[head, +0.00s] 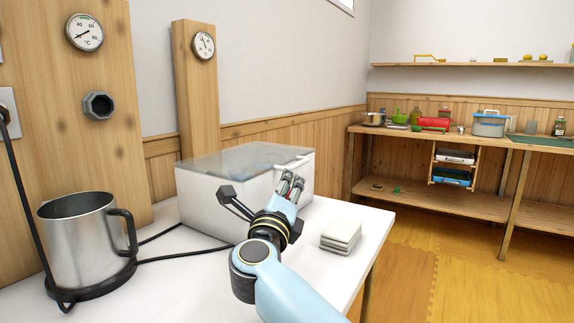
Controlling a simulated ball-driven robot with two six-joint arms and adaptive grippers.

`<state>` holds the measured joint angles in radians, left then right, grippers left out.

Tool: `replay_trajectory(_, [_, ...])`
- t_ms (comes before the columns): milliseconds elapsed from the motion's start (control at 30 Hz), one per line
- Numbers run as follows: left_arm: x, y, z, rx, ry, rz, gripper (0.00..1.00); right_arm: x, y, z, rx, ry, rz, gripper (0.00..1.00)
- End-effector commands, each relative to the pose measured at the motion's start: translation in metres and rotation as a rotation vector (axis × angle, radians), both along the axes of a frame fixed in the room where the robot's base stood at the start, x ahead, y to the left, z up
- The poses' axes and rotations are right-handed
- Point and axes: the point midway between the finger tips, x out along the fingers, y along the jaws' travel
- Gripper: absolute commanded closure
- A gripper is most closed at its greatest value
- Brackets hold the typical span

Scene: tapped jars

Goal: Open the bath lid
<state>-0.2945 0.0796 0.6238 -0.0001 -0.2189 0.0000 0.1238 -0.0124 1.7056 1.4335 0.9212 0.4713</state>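The bath is a white box (205,203) on the white table, with a clear lid (245,157) lying flat over its top. The lid looks shut. Blurred pale shapes show through it. My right gripper (260,189) is in front of the bath, over the near wall and toward its right corner. Its fingers are spread wide with nothing between them. It hides part of the bath's front, and I cannot tell whether a fingertip touches it. My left gripper is not in view.
A metal jug (78,240) on a black base stands at the left, with a black cable (185,254) running toward the bath. Stacked white tiles (341,235) lie right of my gripper, near the table's right edge. A wooden bench (440,139) with cookware stands farther back.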

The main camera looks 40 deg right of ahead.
Motion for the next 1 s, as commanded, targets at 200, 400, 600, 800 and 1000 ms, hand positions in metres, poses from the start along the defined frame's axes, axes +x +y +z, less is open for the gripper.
replay_trajectory(200, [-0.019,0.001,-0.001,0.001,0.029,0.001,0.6,0.027,-0.036,0.011,-0.007,-0.001,0.0,0.79])
replay_trajectory(400, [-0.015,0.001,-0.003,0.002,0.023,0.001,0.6,0.045,-0.061,0.017,-0.005,0.0,0.0,0.79])
replay_trajectory(600, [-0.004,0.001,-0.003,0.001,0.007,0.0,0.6,0.052,-0.07,0.019,-0.004,0.001,0.001,0.79])
replay_trajectory(800, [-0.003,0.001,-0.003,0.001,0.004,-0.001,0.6,0.052,-0.071,0.019,-0.003,0.002,0.002,0.79])
replay_trajectory(1000, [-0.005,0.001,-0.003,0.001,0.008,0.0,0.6,0.052,-0.071,0.019,-0.003,0.002,0.002,1.0])
